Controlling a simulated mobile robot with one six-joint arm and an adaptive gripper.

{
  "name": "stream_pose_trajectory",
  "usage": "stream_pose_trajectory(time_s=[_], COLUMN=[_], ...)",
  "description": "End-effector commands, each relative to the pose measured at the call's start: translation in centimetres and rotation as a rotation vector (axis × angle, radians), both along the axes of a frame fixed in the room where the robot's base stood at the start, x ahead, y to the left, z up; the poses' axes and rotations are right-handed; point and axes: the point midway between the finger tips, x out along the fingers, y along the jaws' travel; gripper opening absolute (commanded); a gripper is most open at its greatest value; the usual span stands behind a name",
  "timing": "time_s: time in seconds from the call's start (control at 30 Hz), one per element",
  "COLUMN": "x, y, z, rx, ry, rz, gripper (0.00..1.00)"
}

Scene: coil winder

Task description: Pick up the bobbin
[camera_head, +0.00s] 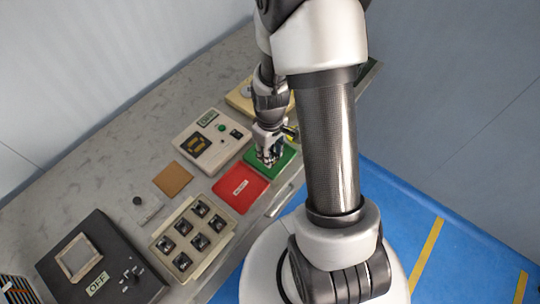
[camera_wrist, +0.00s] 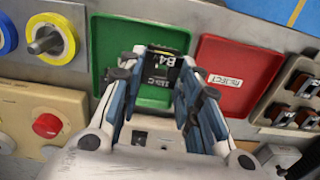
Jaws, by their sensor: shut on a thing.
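In the head view my gripper (camera_head: 268,158) points down at the green tray (camera_head: 287,158), and the piece cannot be made out there.
A red tray marked "REJECT" (camera_wrist: 240,55) adjoins the green one. A holder with several dark pieces (camera_head: 225,222), a beige control box (camera_head: 187,140), a brown mat (camera_head: 173,180) and a black "OFF" device (camera_head: 118,265) share the bench.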

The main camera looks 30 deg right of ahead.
Motion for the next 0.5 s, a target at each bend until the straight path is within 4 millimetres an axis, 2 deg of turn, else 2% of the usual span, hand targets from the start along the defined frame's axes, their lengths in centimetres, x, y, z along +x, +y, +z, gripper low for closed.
stream_pose_trajectory(time_s=[0.03, 0.3, 0.5], x=[0.2, 0.2, 0.1], y=[-0.1, -0.1, 0.0], z=[1.9, 9.9, 13.9], rx=[-0.002, -0.002, -0.002], ry=[-0.007, -0.007, -0.005], rz=[0.0, 0.0, 0.0], gripper=[0.11, 0.11, 0.11])
